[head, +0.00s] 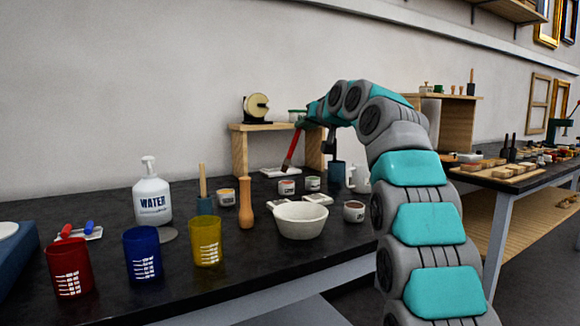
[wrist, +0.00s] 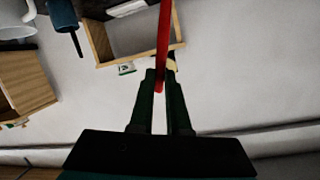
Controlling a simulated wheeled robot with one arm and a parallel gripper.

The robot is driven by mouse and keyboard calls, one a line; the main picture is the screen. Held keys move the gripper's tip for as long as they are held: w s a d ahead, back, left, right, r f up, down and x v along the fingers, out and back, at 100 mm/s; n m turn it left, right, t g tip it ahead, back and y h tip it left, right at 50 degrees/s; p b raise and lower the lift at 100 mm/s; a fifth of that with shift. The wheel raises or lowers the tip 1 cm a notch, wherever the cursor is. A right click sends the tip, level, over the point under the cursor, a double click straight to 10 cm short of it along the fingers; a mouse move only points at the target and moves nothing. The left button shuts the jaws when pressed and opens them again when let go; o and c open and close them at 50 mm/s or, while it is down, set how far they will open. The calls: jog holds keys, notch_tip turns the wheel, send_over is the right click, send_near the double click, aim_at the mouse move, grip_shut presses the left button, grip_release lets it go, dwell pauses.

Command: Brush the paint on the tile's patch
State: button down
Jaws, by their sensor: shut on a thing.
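In the wrist view the red handle (wrist: 163,45) runs up from between the fingers (wrist: 161,78). A flat white piece (head: 268,171), perhaps the tile, lies at the back of the dark table under the bristles. I cannot tell whether the bristles touch it, and no patch is clear. Small labelled pots stand nearby, one (head: 287,187) just in front and another (head: 313,184) beside it; their labels are unreadable.
A wooden stand (head: 240,152) with a round cream device (head: 256,107) is behind. In front are a white bowl (head: 301,220), a wooden pestle-like tool (head: 246,203), a water bottle (head: 152,195), and red (head: 68,265), blue (head: 142,254) and yellow (head: 206,241) cups.

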jog(key=shift+f, duration=0.1)
notch_tip(320, 180, down, 7)
jog(key=b, duration=0.7)
jog(key=shift+f, duration=0.15)
jog(key=shift+f+b, duration=0.8)
jog(key=shift+f, duration=0.05)
dwell(0.5)
jog(key=shift+w+r, duration=0.1)
